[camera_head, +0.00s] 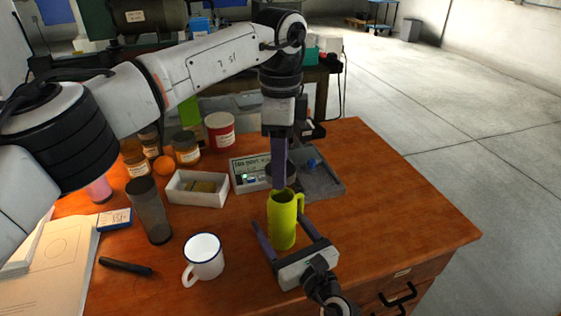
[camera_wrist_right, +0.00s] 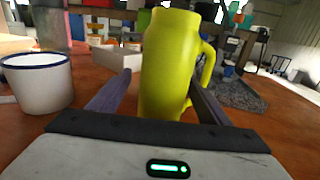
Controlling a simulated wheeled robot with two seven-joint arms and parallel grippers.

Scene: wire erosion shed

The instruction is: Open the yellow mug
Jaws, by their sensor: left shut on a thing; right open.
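The yellow mug (camera_head: 284,222) stands upright on the wooden table, its handle to the right and its top seemingly uncovered. It also fills the middle of the right wrist view (camera_wrist_right: 168,70). My right gripper (camera_head: 281,219) is open, with one finger on each side of the mug's body; gaps show between the fingers and the mug. My left gripper (camera_head: 279,186) points straight down just above the mug's rim. It is shut on a dark round piece (camera_head: 291,172), which looks like a lid; its fingers partly hide it.
A white mug with a blue rim (camera_head: 205,258) stands left of my right gripper. A dark cylinder (camera_head: 149,212), a white box (camera_head: 197,190), several jars and a grey tray (camera_head: 325,184) lie farther back. The table's right side (camera_head: 410,215) is clear.

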